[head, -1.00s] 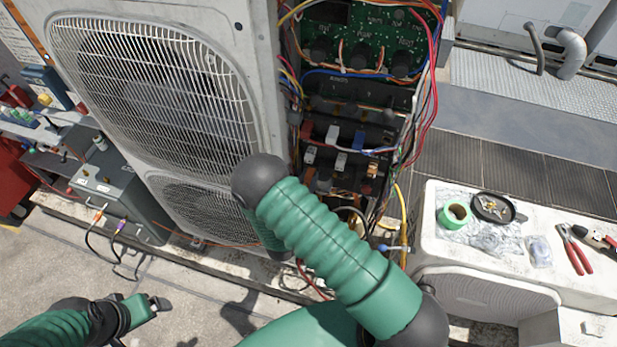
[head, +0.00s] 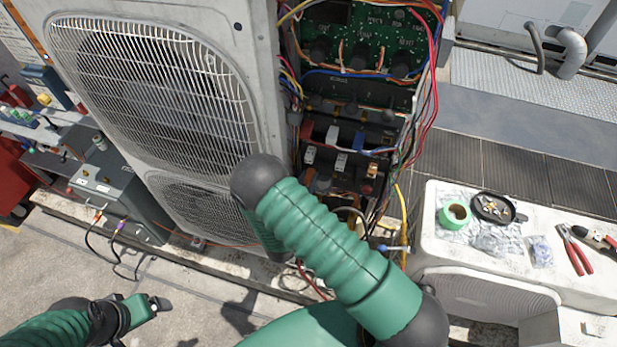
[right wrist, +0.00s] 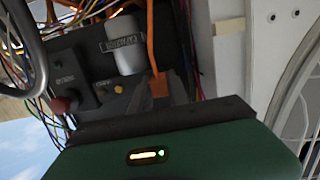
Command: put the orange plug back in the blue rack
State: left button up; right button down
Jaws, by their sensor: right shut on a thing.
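The orange plug (right wrist: 160,88) shows in the right wrist view with an orange cable rising from it. My right gripper (right wrist: 159,97) is shut on it, its grey fingers on either side, close in front of a dark panel. In the head view my green right arm hides this gripper and the plug. My left gripper (head: 150,304) is low at the left, over the paving and away from the units; its jaw gap is unclear. A blue block with a yellow part (head: 44,84) stands at the far left; I cannot tell whether it is the blue rack.
The condenser's open bay (head: 345,110) holds boards and loose wires. The dark panel (right wrist: 95,80) carries a red button and a white cylinder (right wrist: 124,45). A grey box (head: 110,190) with leads stands left. Green tape (head: 455,214) and pliers (head: 574,250) lie on the right-hand unit.

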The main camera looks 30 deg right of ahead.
aim_at(307, 183)
jog(key=shift+f+v, duration=0.15)
jog(key=shift+v, duration=0.8)
jog(key=shift+f+v, duration=0.1)
jog(key=shift+v, duration=0.85)
jog(key=shift+f+v, duration=0.15)
jog(key=shift+v, duration=0.85)
jog(key=shift+f+v, duration=0.1)
jog(key=shift+v, duration=0.95)
jog(key=c, duration=1.8)
grip_release()
grip_shut()
